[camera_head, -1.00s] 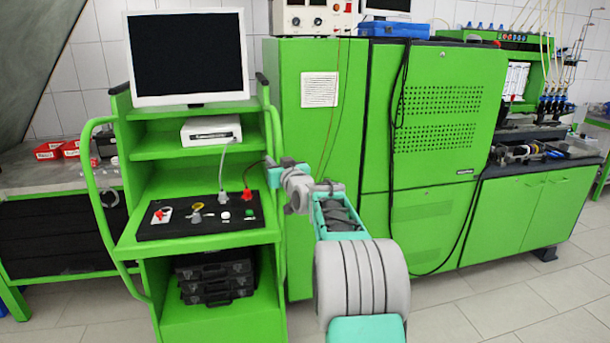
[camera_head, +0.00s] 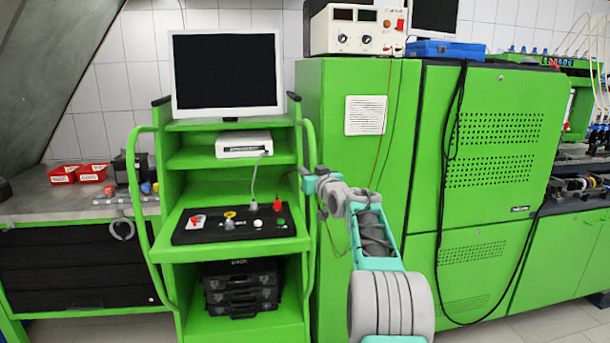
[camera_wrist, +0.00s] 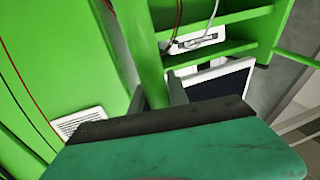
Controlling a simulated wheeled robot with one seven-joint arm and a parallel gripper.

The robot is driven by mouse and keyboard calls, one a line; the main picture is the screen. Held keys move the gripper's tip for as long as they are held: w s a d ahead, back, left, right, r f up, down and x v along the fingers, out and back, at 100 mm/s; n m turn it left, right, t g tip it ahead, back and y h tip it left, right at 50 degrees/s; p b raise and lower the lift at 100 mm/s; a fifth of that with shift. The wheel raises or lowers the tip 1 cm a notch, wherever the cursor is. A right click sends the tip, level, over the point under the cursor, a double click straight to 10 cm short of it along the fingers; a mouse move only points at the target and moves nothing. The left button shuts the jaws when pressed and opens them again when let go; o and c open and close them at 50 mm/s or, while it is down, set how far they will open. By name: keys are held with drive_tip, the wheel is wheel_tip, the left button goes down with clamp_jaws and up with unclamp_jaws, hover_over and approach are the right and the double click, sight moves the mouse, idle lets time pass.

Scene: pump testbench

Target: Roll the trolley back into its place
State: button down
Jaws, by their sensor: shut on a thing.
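The trolley (camera_head: 235,255) is a green upright frame with shelves and a curved handle on each side. It stands left of the tall green cabinet, in front of the tiled wall. It carries a monitor (camera_head: 227,75), a white box (camera_head: 243,144), a black panel with knobs (camera_head: 232,222) and black cases (camera_head: 240,288). My gripper (camera_head: 310,180) is shut on the trolley's right handle (camera_head: 309,225). In the wrist view my gripper's fingers (camera_wrist: 159,95) lie on either side of the green handle (camera_wrist: 150,65); their grip is partly hidden by the gripper body.
The tall green cabinet (camera_head: 345,205) stands close on the trolley's right, with a hanging black cable (camera_head: 447,170) on its front. A grey workbench (camera_head: 60,202) with red bins (camera_head: 78,173) is on the left. Tiled floor shows at lower right.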

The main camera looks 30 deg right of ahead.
drive_tip(key=shift+w+d+f, duration=0.2)
drive_tip(key=shift+f, duration=0.25)
drive_tip(key=c, duration=1.4)
unclamp_jaws()
drive_tip(key=shift+s+d, duration=0.1)
drive_tip(key=shift+d, duration=0.1)
drive_tip(key=shift+o, duration=0.6)
drive_tip(key=shift+a+r, duration=0.2)
drive_tip(key=shift+r, duration=0.05)
drive_tip(key=s+b, duration=0.2)
drive_tip(key=s, duration=0.5)
drive_tip(key=shift+s+a, duration=0.3)
drive_tip(key=shift+s, duration=0.05)
drive_tip(key=shift+a, duration=0.1)
